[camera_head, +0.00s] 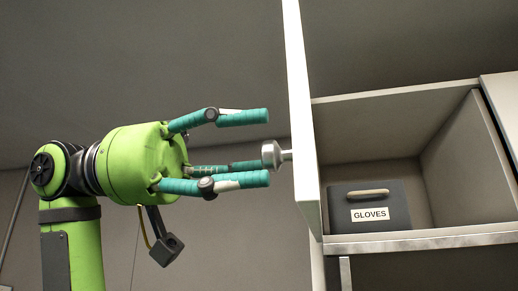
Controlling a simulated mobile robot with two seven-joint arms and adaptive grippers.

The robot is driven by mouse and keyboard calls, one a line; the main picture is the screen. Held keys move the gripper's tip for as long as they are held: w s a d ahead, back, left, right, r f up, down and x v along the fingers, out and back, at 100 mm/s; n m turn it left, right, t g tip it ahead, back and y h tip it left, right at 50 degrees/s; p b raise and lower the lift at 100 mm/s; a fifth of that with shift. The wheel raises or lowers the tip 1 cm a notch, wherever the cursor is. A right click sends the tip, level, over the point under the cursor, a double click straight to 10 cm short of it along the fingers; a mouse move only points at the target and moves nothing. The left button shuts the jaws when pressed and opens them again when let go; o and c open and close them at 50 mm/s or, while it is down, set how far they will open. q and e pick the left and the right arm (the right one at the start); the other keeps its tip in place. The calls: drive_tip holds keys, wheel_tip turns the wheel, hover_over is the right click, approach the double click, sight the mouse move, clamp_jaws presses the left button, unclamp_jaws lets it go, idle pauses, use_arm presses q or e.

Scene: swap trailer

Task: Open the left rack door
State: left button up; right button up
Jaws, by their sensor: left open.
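The left rack door (301,100) is a pale panel seen nearly edge-on, swung out from the rack, so the compartment behind it is open to view. A round metal knob (270,154) sticks out of its left face. My left gripper (268,147) is green with teal fingers. Its fingers are spread apart, with the tips pointing right at the knob. The knob is just at or beyond the fingertips, and I cannot tell whether any finger touches it. My right gripper is not in view.
The rack compartment (420,238) holds a dark box labelled GLOVES (370,208) with a light handle. Another pale panel (502,105) stands at the right edge. The space left of the door, around my left arm, looks clear before a grey wall.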

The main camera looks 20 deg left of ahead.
use_arm(q)
drive_tip(key=s+a, duration=0.1)
drive_tip(key=a, duration=0.9)
drive_tip(key=shift+s+a, duration=0.25)
drive_tip(key=shift+s, duration=0.15)
